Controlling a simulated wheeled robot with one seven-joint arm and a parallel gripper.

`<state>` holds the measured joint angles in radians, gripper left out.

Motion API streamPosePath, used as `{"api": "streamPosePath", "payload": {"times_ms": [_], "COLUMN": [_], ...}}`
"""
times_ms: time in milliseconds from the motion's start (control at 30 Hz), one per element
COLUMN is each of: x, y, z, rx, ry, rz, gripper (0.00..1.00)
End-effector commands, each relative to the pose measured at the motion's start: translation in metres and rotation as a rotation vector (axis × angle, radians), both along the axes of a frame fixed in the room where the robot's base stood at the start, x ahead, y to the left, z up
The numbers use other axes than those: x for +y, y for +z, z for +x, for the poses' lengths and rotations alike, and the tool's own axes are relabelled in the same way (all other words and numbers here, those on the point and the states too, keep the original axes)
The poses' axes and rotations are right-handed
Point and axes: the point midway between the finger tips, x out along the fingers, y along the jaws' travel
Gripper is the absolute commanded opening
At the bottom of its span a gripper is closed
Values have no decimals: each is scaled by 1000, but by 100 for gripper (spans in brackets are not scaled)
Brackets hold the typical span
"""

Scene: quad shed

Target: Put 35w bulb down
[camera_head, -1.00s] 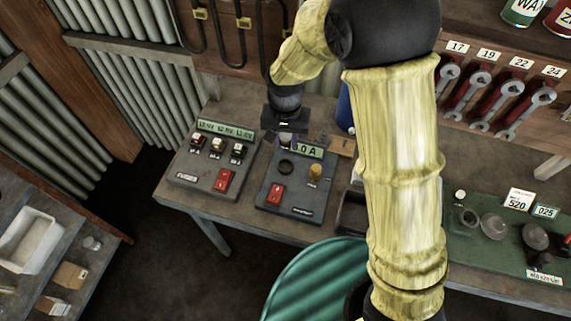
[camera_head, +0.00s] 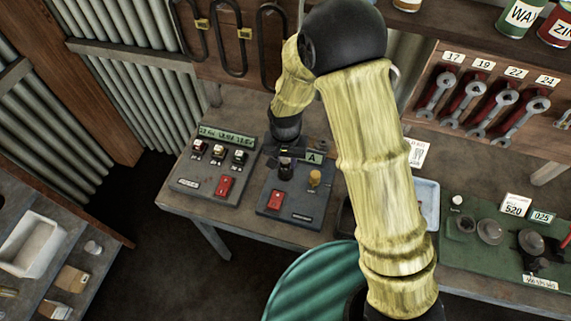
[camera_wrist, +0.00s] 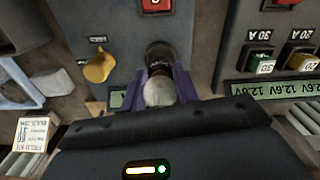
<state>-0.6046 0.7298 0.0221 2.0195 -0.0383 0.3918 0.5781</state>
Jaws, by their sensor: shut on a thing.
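My gripper (camera_head: 287,160) is over the tester box (camera_head: 283,210), a dark grey box with a red switch, a yellow knob and a small display. In the wrist view, the gripper's two purple fingers (camera_wrist: 161,78) are shut on the bulb, whose pale round glass (camera_wrist: 158,93) shows between them. The bulb's dark lower part points at the box's round socket area. The socket itself is hidden behind the bulb and gripper. I cannot tell whether the bulb touches it.
A pale blue tray (camera_head: 427,203) and a green mat (camera_head: 480,250) with loose parts lie to the right. Wrenches (camera_head: 437,93) hang behind.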

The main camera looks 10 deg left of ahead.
Motion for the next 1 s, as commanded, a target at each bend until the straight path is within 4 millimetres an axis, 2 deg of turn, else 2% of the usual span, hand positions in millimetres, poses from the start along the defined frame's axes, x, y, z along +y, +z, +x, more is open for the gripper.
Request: {"api": "streamPosePath", "payload": {"times_ms": [200,633,667,733,1000], "x": [-1,0,0,0,0], "y": [-25,-32,-31,-31,-31], "z": [-1,0,0,0,0], "rx": [3,1,0,1,1], "ry": [0,0,0,0,0], "rz": [-2,-1,-1,-1,-1], "gripper": [7,7,36,50,52]}}
